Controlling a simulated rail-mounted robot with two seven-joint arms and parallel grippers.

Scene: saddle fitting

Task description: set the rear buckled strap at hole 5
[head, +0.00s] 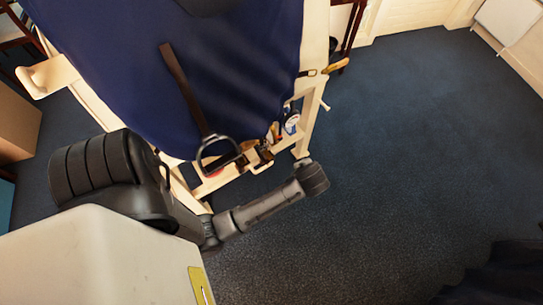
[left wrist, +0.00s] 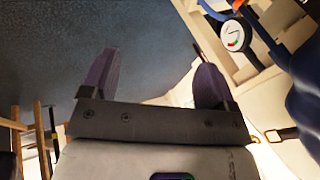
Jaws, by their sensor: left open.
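A dark brown strap (head: 182,85) lies over the blue cover, with a metal stirrup-like loop (head: 217,153) at its lower end. A small brown strap piece with a buckle (head: 308,73) shows at the cover's right edge. In the left wrist view a dark strap end with a metal buckle (left wrist: 283,134) shows at lower right. I cannot tell which of these is the rear buckled strap, and no holes can be read. My left gripper (left wrist: 153,84) is open and empty, fingers wide apart, left of that buckle and not touching it. My right gripper is not in view.
A blue cover (head: 240,60) drapes over a pale wooden stand (head: 312,115). Open dark carpet (head: 420,150) lies to the right.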

